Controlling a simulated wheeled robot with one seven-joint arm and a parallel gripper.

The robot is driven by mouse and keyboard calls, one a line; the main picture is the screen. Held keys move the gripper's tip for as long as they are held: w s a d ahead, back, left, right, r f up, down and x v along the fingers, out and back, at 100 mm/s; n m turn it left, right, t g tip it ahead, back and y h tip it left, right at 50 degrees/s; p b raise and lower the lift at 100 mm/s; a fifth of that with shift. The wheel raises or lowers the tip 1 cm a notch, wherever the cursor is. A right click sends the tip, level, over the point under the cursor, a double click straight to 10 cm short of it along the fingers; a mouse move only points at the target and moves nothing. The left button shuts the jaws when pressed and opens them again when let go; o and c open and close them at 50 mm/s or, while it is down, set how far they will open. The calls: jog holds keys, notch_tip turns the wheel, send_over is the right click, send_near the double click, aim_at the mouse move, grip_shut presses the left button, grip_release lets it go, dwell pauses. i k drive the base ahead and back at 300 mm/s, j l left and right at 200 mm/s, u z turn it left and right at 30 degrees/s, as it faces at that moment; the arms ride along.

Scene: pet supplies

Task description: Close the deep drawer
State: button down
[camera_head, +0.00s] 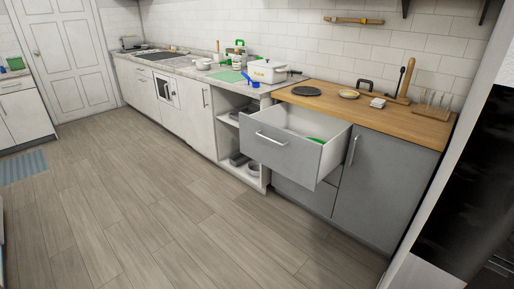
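The deep drawer (279,150) is pulled far out of the grey cabinet under the wooden counter. Its front is grey with a bar handle (271,138) across the upper part. The inside is white, and something green (316,140) lies in it, partly hidden by the drawer's wall. My gripper is not in view.
A grey cabinet door (376,189) with an upright handle stands right of the drawer, and a closed grey front (305,194) is below it. Open shelves (238,165) with bowls are to the left. The wooden floor (160,200) before the cabinets is clear.

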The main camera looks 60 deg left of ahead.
aim_at(274, 137)
jog(key=u, duration=0.4)
jog(key=k+j+u, duration=0.1)
jog(key=u, duration=0.75)
jog(key=j+u, duration=0.1)
jog(key=u, duration=0.3)
jog(key=j+u, duration=0.1)
jog(key=u, duration=0.3)
jog(key=i+j+u, duration=0.1)
jog(key=i+j, duration=0.15)
jog(key=i+j+u, duration=0.15)
jog(key=i, duration=0.3)
